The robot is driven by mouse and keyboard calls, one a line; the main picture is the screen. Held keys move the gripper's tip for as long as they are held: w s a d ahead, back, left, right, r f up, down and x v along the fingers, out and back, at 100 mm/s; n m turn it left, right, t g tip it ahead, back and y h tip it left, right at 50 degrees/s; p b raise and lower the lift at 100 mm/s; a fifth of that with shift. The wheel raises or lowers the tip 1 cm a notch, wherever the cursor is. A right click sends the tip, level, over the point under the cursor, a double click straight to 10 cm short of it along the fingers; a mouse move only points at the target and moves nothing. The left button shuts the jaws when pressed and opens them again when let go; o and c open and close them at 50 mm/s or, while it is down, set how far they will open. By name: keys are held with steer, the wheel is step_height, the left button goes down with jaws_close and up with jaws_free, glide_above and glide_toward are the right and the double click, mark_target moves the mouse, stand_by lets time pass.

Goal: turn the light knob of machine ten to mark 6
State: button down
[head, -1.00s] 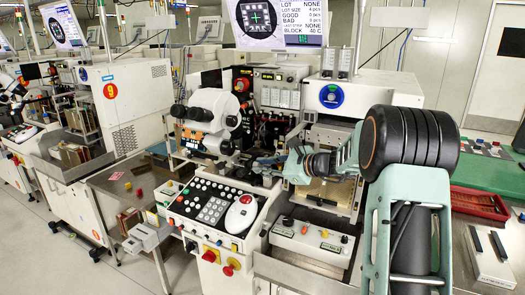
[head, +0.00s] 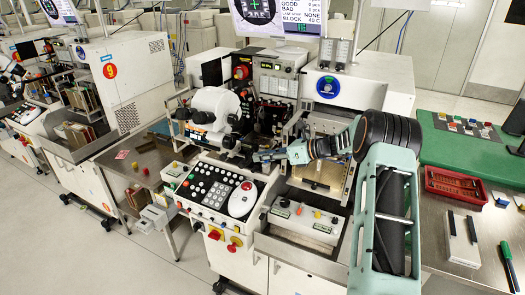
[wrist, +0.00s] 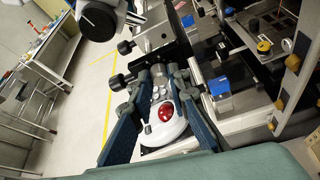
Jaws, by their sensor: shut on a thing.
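Machine ten stands in the middle of the head view, with a white microscope head (head: 214,108) and a sloped button panel (head: 215,192). My gripper (head: 258,157) reaches in from the right, just below and right of the microscope head. In the wrist view my gripper (wrist: 164,72) has its fingers closed in on a small dark part, which seems to be the light knob. The fingertips largely hide it, and neither its scale nor mark 6 can be read. The white pointing device with a red button (wrist: 166,112) lies farther off, behind the fingers.
Black microscope knobs (wrist: 126,47) are close to the fingers. A red tray (head: 455,187) is at right.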

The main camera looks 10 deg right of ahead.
steer(key=shift+m, duration=0.3)
stand_by(0.4)
steer(key=c, duration=1.8)
jaws_free()
steer(key=shift+d, duration=0.15)
steer(key=v, duration=1.1)
steer(key=shift+d+r, duration=0.15)
steer(key=shift+d, duration=0.25)
steer(key=shift+a, duration=0.1)
